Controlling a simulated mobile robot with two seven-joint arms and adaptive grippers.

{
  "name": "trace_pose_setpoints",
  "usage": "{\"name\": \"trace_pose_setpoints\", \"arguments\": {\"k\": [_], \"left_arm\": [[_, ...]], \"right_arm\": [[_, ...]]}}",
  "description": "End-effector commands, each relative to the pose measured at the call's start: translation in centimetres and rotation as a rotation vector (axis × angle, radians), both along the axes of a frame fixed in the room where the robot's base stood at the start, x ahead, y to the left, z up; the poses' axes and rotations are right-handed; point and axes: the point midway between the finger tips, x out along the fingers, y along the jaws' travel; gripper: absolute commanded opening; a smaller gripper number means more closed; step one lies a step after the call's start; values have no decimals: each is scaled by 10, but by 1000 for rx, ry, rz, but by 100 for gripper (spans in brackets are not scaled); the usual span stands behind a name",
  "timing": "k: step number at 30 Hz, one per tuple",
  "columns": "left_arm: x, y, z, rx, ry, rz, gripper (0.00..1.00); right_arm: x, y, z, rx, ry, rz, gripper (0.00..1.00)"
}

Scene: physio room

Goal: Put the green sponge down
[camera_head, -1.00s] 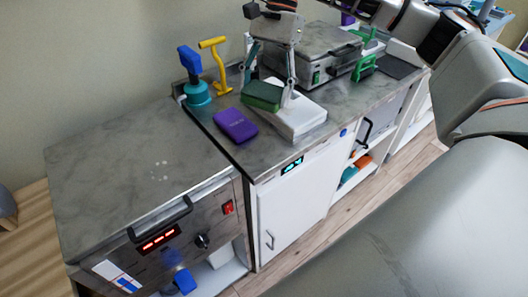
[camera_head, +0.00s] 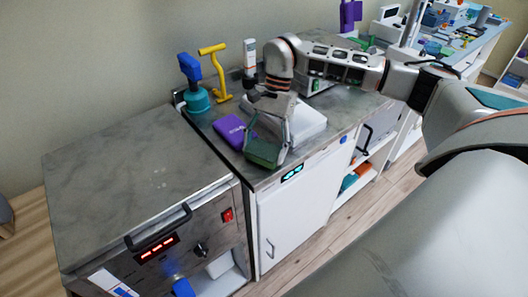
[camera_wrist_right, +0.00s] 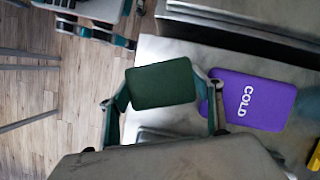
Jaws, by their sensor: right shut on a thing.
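The green sponge (camera_head: 263,153) is held in my right gripper (camera_head: 268,142), near the front edge of the counter in the head view. In the right wrist view the green sponge (camera_wrist_right: 162,84) sits between the two fingers of my right gripper (camera_wrist_right: 162,103), which is shut on it. Whether the sponge touches the counter cannot be told. My left gripper is not in view.
A purple cold pack (camera_head: 231,130) lies just left of the sponge; its COLD label shows in the right wrist view (camera_wrist_right: 262,100). A white box (camera_head: 309,122) is behind and right. A blue-and-teal tool (camera_head: 195,90) and yellow handle (camera_head: 216,75) stand at the back. The left grey worktop (camera_head: 120,180) is largely clear.

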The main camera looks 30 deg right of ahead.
Motion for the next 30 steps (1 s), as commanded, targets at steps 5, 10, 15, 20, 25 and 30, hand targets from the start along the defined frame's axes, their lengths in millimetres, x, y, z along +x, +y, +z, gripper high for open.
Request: {"name": "trace_pose_setpoints", "arguments": {"k": [5,10,15,20,25,30], "left_arm": [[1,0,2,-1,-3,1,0],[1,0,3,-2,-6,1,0],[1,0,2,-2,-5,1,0],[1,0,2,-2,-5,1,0],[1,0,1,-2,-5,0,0],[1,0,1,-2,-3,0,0]], "right_arm": [[0,1,-15,1,0,1,38],[0,0,-14,1,-1,1,38],[0,0,-18,0,0,1,67],[0,0,-17,1,-1,1,81],[0,0,-17,1,-1,1,81],[1,-1,-10,0,-2,0,81]]}}
